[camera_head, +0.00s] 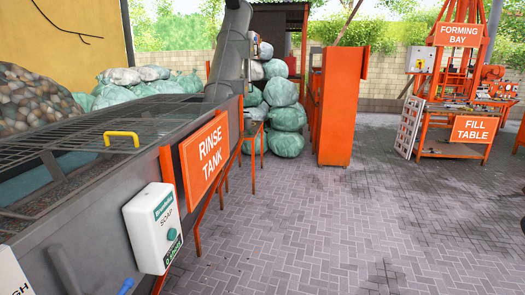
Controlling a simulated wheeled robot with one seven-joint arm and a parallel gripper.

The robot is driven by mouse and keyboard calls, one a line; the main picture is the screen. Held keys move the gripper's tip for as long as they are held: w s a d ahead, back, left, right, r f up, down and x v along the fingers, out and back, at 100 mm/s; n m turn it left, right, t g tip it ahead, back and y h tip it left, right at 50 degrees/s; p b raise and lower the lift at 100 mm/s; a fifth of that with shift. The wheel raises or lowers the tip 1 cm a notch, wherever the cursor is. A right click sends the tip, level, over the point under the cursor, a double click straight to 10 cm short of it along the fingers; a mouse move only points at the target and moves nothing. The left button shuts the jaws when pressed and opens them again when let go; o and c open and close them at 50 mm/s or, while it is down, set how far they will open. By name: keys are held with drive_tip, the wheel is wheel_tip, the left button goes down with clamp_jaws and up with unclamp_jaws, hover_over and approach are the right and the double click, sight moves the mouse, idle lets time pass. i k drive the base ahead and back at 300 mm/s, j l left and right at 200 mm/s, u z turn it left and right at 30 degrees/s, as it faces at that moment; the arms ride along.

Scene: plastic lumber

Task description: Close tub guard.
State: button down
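The rinse tank (95,220) is a long dark grey tub along the left, with an orange sign reading "RINSE TANK" (205,158) on its side. A dark mesh guard (60,143) with a yellow handle (121,138) lies over its top. A strip of bluish water and dark grit shows near the guard's front left; I cannot tell how far the guard is lowered. My gripper is not in view.
A white soap dispenser (154,229) juts from the tank's near side. Green sacks (284,117) and an orange cabinet (338,105) stand behind. The fill table (459,140) is at the far right. The brick paving (310,230) right of the tank is clear.

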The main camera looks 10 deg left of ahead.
sight(116, 133)
drive_tip(key=i+l, duration=0.1)
drive_tip(key=i, duration=0.8)
drive_tip(key=i+l, duration=0.1)
drive_tip(key=i, duration=0.8)
drive_tip(key=i+j+u, duration=0.1)
drive_tip(key=i+u, duration=0.45)
drive_tip(key=u, duration=0.25)
drive_tip(key=i+u, duration=0.35)
drive_tip(key=i+l+u, duration=0.2)
drive_tip(key=u, duration=0.2)
drive_tip(key=i+u, duration=0.35)
drive_tip(key=i+l+u, duration=0.1)
drive_tip(key=u, duration=0.25)
drive_tip(key=i, duration=0.05)
